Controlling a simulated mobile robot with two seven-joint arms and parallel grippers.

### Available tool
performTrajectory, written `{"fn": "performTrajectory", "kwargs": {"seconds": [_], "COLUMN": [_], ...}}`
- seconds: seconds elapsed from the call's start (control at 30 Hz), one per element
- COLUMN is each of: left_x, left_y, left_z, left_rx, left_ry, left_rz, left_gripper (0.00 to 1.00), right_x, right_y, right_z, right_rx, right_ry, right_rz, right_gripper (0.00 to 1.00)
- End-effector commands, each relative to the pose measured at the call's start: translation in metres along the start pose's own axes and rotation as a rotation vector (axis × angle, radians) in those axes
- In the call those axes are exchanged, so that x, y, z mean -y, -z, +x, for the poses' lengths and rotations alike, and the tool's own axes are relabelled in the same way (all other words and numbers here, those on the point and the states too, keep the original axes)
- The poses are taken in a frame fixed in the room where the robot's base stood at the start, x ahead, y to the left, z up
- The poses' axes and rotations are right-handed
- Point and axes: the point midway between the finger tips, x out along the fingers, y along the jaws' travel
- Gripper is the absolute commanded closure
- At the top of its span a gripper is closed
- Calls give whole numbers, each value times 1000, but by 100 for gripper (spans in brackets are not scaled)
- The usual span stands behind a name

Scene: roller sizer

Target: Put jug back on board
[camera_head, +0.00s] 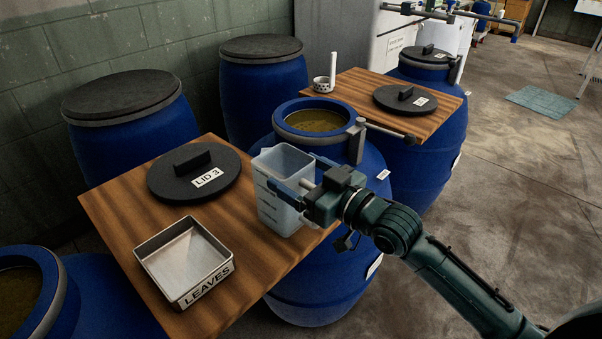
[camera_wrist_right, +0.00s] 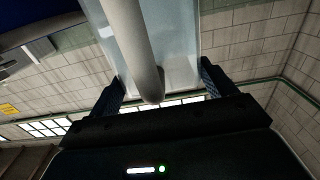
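The jug (camera_head: 281,188) is a translucent pale plastic vessel with graduation marks, upright at the right edge of the near wooden board (camera_head: 215,312). I cannot tell whether its base touches the board or hangs just above it. My right gripper (camera_head: 303,190) comes from the right and is closed around the jug's handle side. In the right wrist view the jug's pale wall and handle (camera_wrist_right: 136,48) lie between the two fingers (camera_wrist_right: 160,92). My left gripper is out of view.
A black lid marked LID 3 (camera_head: 194,172) and a metal LEAVES tray (camera_head: 185,259) occupy the near board. An open blue barrel (camera_head: 318,278) stands behind the jug. A far board (camera_head: 352,85) bears another lid (camera_head: 405,98) and a small perforated cup (camera_head: 322,84).

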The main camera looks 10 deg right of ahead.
Motion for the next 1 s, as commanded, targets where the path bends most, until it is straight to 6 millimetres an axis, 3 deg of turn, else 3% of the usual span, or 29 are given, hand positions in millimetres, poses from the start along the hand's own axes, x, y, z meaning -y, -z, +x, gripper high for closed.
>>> {"fn": "performTrajectory", "kwargs": {"seconds": [0.2, 0.5, 0.67, 1.0], "left_x": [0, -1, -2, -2], "left_y": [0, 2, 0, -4], "left_z": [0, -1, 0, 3], "left_rx": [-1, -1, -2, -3], "left_ry": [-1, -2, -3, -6], "left_rz": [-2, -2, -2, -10], "left_gripper": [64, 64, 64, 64], "right_x": [0, 0, 0, 0], "right_y": [0, 5, 0, 0], "right_z": [0, 0, -23, -92], "right_rx": [1, 0, 5, 8], "right_ry": [0, 0, -1, 1], "right_rz": [0, 0, 0, 0], "right_gripper": [0, 0, 0, 0]}}
